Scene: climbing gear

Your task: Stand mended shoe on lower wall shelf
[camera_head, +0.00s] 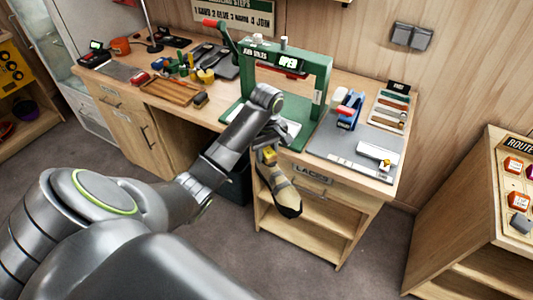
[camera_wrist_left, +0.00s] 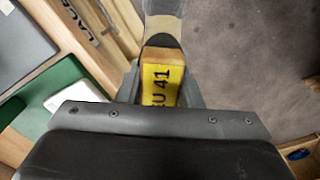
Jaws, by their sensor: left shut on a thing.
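My left gripper (camera_head: 268,146) is shut on the shoe, holding it in the air in front of the bench. The shoe (camera_head: 284,194) is beige with dark parts and hangs toe down. A yellow block marked "EU 41" (camera_wrist_left: 160,84) sits at its upper end between my fingers in the left wrist view. The beige shoe body (camera_wrist_left: 164,28) reaches out beyond it, partly cut off by the picture edge. A sliver of a wooden ledge shows at the top edge of the head view; I cannot tell whether it is a wall shelf. My right gripper is not in view.
The workbench (camera_head: 225,108) carries a green press (camera_head: 322,92), tools and a grey mat (camera_head: 335,146). An open-shelved "LACES" cabinet (camera_head: 300,235) stands just behind the shoe. A "ROUTE" rack (camera_head: 470,210) stands at right. Floor between cabinet and rack is clear.

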